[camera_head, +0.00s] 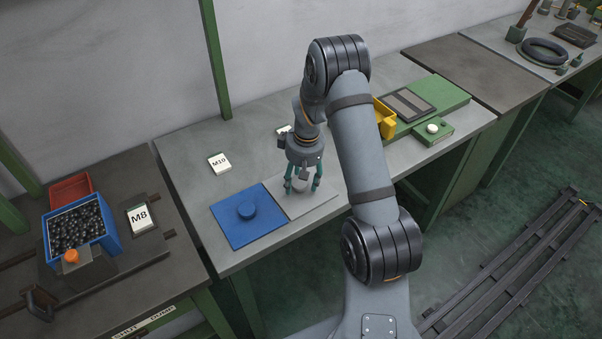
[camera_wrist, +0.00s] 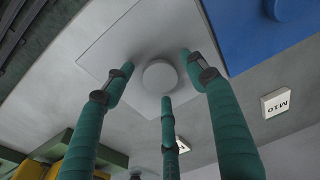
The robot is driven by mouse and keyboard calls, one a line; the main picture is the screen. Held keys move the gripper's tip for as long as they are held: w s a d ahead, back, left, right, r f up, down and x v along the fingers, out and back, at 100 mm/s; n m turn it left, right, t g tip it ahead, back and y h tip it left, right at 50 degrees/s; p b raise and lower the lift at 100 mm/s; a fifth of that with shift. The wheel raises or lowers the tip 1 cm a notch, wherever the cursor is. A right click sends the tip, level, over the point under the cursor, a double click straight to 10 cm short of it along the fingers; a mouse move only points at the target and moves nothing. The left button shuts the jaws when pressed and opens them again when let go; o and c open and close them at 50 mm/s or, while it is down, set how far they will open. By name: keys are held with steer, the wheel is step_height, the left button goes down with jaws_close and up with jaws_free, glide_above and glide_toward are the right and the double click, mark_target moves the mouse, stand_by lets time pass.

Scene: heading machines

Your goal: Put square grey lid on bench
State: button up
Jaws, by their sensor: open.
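The square grey lid (camera_head: 318,204) lies flat on the grey bench (camera_head: 187,149), just right of a blue square lid (camera_head: 234,230) with a round blue knob. In the wrist view the grey lid (camera_wrist: 110,50) shows its round grey knob (camera_wrist: 160,75). My gripper (camera_head: 302,190) is over the grey lid, its green fingers spread around the knob. In the wrist view the fingers of my gripper (camera_wrist: 168,78) are open, and gaps show between them and the knob. I cannot tell how high the fingertips are above the lid.
An M10 card (camera_head: 219,163) lies on the bench behind the blue lid. A yellow bin (camera_head: 385,119) and a green board (camera_head: 440,93) stand to the right. At left are a blue bin (camera_head: 104,244) of dark parts, a red bin (camera_head: 71,188) and an M8 card (camera_head: 140,218).

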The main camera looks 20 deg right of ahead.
mark_target(303, 186)
step_height(303, 186, up, 12)
steer(key=s+b, duration=0.1)
steer(key=b, duration=0.1)
steer(key=shift+s+d, duration=0.2)
